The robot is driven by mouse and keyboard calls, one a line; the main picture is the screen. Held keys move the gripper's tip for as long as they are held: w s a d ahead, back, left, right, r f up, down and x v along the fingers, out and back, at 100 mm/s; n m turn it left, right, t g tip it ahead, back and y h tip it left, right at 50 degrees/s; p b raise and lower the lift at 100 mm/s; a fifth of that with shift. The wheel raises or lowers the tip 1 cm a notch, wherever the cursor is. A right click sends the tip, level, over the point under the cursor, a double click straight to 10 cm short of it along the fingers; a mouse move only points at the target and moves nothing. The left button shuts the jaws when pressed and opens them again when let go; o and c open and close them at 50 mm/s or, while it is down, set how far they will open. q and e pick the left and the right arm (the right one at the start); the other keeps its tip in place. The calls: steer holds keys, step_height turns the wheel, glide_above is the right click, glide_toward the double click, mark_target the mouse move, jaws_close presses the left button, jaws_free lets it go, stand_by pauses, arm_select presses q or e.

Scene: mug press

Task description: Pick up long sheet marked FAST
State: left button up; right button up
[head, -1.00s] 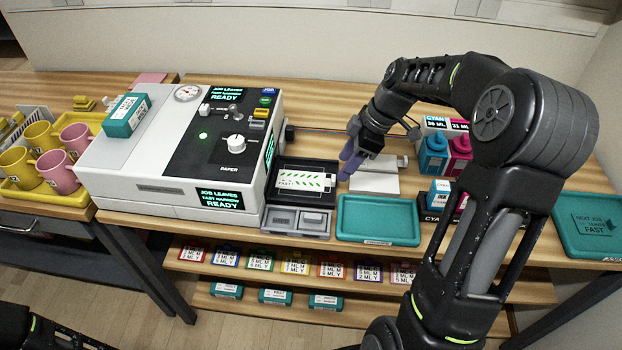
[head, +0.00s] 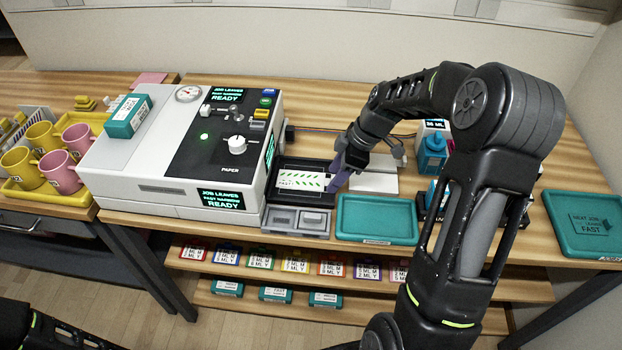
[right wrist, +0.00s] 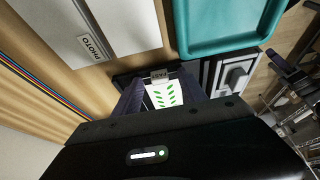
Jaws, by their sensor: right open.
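The long white sheet marked FAST (head: 300,182), printed with green leaves, lies in the dark output tray (head: 285,205) at the right side of the press. It also shows in the right wrist view (right wrist: 164,93), between my finger pads. My right gripper (head: 334,181) is open, at the right end of the sheet. Whether the fingers touch the sheet cannot be told. Part of the sheet is hidden behind the gripper body in the wrist view. My left gripper does not show; only a dark part of my left arm is at the lower left.
The white press (head: 150,175) stands left of the tray, its screens reading READY. A teal tray (head: 377,220) lies just right, with white paper (head: 374,180) behind it. Another teal tray (head: 580,250) marked FAST is far right. Ink bottles (head: 433,155) stand behind my right arm.

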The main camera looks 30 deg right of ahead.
steer(key=shift+c, duration=0.4)
jaws_close()
stand_by(0.4)
